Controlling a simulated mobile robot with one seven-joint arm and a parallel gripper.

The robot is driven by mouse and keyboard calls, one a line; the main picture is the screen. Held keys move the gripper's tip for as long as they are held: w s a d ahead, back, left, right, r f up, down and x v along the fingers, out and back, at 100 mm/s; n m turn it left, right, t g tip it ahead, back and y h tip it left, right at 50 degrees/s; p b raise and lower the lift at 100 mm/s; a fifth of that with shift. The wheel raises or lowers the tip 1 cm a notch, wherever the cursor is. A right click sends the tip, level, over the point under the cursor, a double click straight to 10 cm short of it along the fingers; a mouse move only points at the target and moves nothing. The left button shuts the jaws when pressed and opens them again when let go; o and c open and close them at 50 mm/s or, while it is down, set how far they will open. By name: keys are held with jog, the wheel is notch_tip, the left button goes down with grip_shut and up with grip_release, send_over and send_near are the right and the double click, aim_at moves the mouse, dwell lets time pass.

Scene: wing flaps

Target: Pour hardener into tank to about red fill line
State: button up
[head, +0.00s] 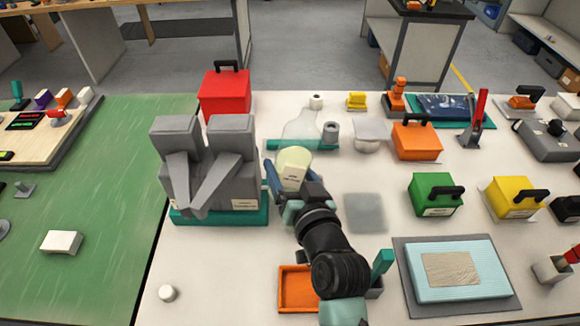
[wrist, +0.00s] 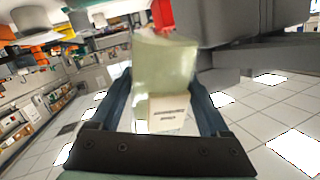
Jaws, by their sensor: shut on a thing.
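My gripper (head: 287,192) is shut on a translucent container (head: 294,162) of pale yellow-green contents with a white label. The container is held up near the middle of the bench, just right of the grey twin-block machine (head: 232,160), and looks tilted. In the wrist view the container (wrist: 165,68) sits between both fingers, label (wrist: 167,112) toward the camera. A clear, pale vessel (head: 301,122) stands on a teal base behind it; it may be the tank. My container overlaps its front in the picture. I cannot make out a red fill line.
A red box (head: 225,92) stands behind the machine. Orange (head: 416,141), green (head: 434,195) and yellow (head: 513,197) boxes stand to the right. An orange tray (head: 296,304) lies beside my arm at the front. The bench's front left is mostly clear.

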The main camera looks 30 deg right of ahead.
jog(key=shift+a+p, duration=0.15)
jog(key=shift+p, duration=0.25)
jog(key=shift+s+a+m+p, duration=0.1)
jog(key=shift+a+m+p, duration=0.2)
jog(key=shift+p, duration=0.25)
jog(key=shift+s+a+f+m+g+y+p, duration=0.15)
jog(key=shift+a+f+m+g+y+p, duration=0.35)
jog(key=shift+p, duration=0.35)
jog(key=shift+a+f, duration=0.1)
jog(key=shift+a, duration=0.05)
jog(key=shift+a+f, duration=0.1)
jog(key=shift+f, duration=0.05)
jog(key=shift+s+a+f+m+g+y+p, duration=0.15)
jog(key=shift+a+f+m+y+p, duration=0.1)
jog(key=shift+a+f+m+p, duration=0.25)
jog(key=shift+s+a+f+m+g+y+p, duration=0.15)
jog(key=shift+a+f+m+y+p, duration=0.25)
jog(key=shift+f, duration=0.3)
